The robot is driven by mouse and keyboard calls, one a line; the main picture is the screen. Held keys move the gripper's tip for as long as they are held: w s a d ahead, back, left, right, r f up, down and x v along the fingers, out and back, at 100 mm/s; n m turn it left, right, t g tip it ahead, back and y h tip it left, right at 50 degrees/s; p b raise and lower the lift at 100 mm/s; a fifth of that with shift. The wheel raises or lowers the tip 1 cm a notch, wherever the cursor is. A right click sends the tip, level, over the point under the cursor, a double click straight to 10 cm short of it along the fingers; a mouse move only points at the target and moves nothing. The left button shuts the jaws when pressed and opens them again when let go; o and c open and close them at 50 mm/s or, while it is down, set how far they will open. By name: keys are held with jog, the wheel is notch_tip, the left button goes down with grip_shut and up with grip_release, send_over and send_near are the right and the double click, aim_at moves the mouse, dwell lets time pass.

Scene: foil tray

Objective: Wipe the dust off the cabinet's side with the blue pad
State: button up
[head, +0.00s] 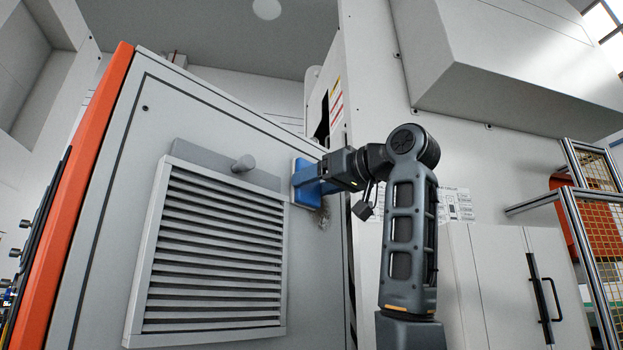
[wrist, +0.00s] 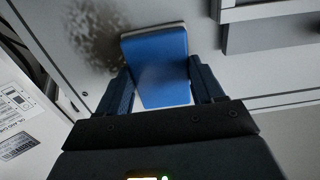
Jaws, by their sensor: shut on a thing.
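The grey cabinet side (head: 230,125) stands on the left in the head view, with a louvred vent in it. The blue pad (head: 304,183) is held flat against this side, to the right of the vent; I cannot tell how firmly it touches. My gripper (head: 325,183) is shut on the pad. In the wrist view the pad (wrist: 158,65) sits between the two dark fingers (wrist: 158,92). A patch of dark dust (wrist: 100,45) shows left of the pad there, partly hidden by it. In the head view some dust (head: 323,217) shows just below the pad.
An orange edge (head: 90,200) bounds the cabinet on the left. A white machine wall (head: 370,90) stands behind my arm, with a box-shaped overhang (head: 510,60) above.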

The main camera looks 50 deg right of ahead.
jog(key=shift+d+p, duration=1.75)
jog(key=shift+d, duration=3.2)
jog(key=shift+s+f, duration=0.1)
jog(key=shift+s+b, duration=0.55)
jog(key=shift+s, duration=2.4)
jog(key=s, duration=0.3)
jog(key=shift+a, duration=0.1)
